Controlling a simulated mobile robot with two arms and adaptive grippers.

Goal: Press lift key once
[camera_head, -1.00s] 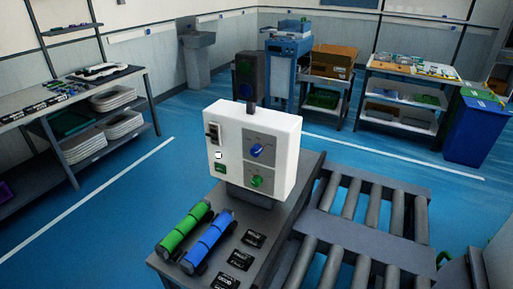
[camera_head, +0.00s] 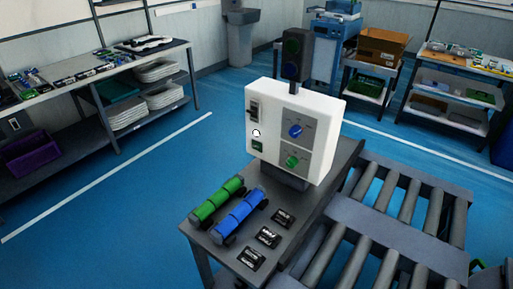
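A white control box (camera_head: 262,101) stands upright at the far end of a grey table, its front facing me. On its grey panel are a blue knob (camera_head: 295,131) and a green knob (camera_head: 292,161). On its left part are a dark upright switch (camera_head: 254,108), a small white round button (camera_head: 256,133) and a small green key (camera_head: 257,147). The labels are too small to read, so I cannot tell which is the lift key. Neither of my grippers is in view.
A roller conveyor (camera_head: 385,225) adjoins the table on the right. A shelf unit (camera_head: 105,76) stands at left. Blue floor between is clear.

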